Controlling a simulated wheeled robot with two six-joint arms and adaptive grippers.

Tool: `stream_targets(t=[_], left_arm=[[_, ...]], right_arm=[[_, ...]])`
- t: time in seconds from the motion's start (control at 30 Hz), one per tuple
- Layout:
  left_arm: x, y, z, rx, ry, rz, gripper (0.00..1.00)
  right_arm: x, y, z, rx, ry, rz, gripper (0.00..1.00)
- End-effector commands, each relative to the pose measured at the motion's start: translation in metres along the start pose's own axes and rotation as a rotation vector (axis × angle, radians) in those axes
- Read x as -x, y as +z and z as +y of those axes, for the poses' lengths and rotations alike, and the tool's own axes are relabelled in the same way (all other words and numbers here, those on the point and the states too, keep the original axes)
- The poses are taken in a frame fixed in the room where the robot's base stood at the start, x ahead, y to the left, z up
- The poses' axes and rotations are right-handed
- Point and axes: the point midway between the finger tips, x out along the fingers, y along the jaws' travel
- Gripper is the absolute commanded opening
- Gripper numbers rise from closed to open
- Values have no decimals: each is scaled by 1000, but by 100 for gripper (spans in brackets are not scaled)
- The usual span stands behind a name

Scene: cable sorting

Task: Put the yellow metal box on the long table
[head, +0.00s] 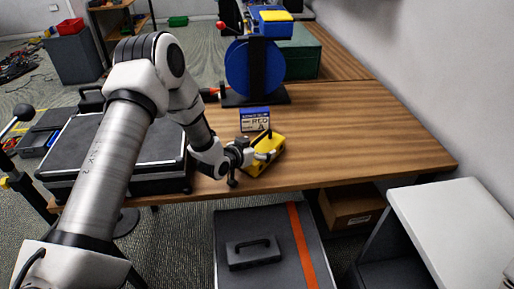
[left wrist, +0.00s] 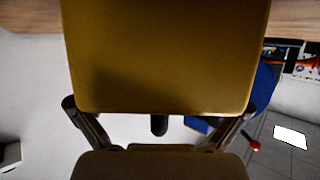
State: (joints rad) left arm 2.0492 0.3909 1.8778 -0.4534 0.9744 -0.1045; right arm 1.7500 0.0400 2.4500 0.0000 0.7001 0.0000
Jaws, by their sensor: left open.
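The yellow metal box (head: 254,168) sits on the long wooden table (head: 350,130), close to the front edge. In the left wrist view, the yellow box (left wrist: 165,55) fills the upper middle, very close to the camera. The left fingers are spread open; I cannot tell whether they touch the box. My right gripper is not in view.
A small blue-and-white sign (head: 255,120) stands just behind the box. A blue cable reel (head: 252,68) and a green case (head: 303,55) are farther back. A black case (head: 125,150) lies left. The table's right side is clear. A grey case (head: 262,230) lies below the front edge.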

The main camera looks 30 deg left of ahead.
Motion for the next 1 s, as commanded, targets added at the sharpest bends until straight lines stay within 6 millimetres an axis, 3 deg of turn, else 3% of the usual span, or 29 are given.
stream_targets(t=[0.17, 0.4, 0.6, 1.0], left_arm=[[18, -1, -1, 4, -2, 1, 100], [80, -2, -2, 10, -3, 1, 100], [115, -2, -1, 5, -2, 1, 100], [121, -1, 0, 0, 0, 0, 100]], right_arm=[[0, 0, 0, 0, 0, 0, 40], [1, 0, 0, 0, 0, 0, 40], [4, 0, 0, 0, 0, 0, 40], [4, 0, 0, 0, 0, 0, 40]])
